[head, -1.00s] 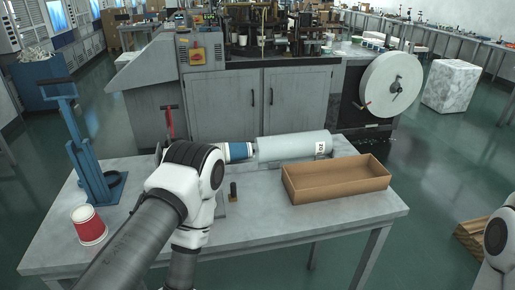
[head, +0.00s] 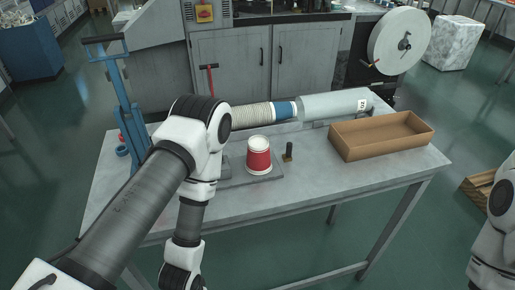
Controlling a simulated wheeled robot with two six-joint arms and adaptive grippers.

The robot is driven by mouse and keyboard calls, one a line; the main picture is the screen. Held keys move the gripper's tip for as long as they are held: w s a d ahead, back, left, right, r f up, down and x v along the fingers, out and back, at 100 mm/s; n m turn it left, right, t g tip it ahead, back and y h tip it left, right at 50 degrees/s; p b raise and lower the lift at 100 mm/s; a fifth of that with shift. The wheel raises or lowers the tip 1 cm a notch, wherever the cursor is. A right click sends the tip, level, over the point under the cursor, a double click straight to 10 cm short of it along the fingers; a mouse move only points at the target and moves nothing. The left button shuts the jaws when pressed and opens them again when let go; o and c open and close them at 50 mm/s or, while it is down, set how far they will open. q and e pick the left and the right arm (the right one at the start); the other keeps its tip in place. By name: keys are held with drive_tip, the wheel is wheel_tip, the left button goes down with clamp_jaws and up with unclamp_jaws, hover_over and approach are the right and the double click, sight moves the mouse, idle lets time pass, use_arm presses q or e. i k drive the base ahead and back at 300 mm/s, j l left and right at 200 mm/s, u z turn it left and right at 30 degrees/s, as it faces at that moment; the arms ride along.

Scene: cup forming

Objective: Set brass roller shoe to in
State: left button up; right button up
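Whether the shoe is set in or out is too small to tell. My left arm comes in from the left and bends down over the table's front; its gripper is outside the picture. Only part of my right arm shows at the right edge, without its gripper.
A row of nested cups (head: 252,116) leads into a grey tube (head: 335,105) behind the plate. An open cardboard box (head: 381,139) sits at the table's right. A blue stand (head: 121,85) rises at the left. The table front (head: 330,185) is clear.

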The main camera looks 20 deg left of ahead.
sight(288, 157)
drive_tip(key=k+j+z, duration=0.2)
drive_tip(key=j, duration=0.35)
drive_tip(key=k+j+z, duration=0.25)
drive_tip(key=j, duration=0.3)
drive_tip(key=k+j+z, duration=0.2)
drive_tip(key=j, duration=0.3)
drive_tip(key=k+j+z, duration=0.25)
drive_tip(key=j, duration=0.25)
drive_tip(key=k+j+z, duration=0.2)
drive_tip(key=j, duration=0.6)
drive_tip(key=k+j+z, duration=0.15)
drive_tip(key=j, duration=0.6)
